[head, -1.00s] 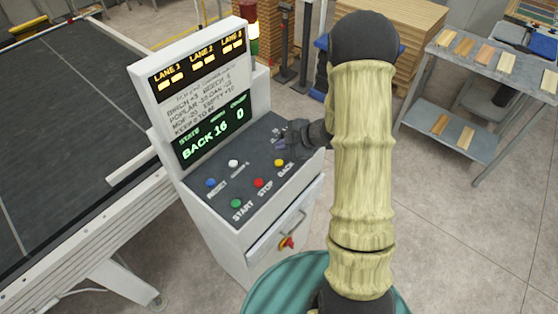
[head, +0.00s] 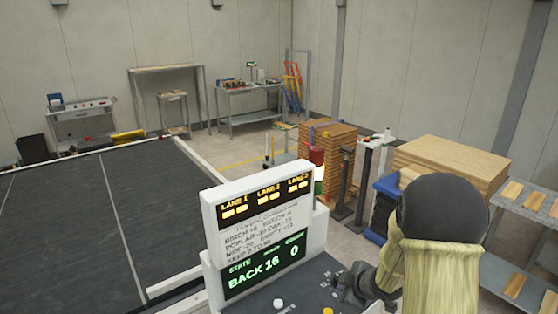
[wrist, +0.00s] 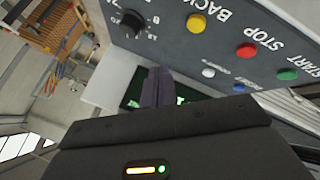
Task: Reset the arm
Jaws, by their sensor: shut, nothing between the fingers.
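My gripper (wrist: 158,86) is shut and empty, its dark fingers pressed together in the wrist view. In the head view my gripper (head: 338,286) is over the back right part of the console's control panel (head: 258,294), beside the display. My arm reaches in from the lower right. In the wrist view a black knob (wrist: 131,22) and a yellow BACK button (wrist: 196,24) are near the fingers. I cannot tell whether the fingers touch the panel. The console display (head: 262,268) reads BACK 16 and 0.
A red STOP button (wrist: 246,50), green START button (wrist: 287,74), white button (wrist: 208,72) and blue button (wrist: 239,87) are on the panel. A dark conveyor bed (head: 80,230) lies left. Wood stacks (head: 452,166) and a shelf of boards (head: 520,235) stand right.

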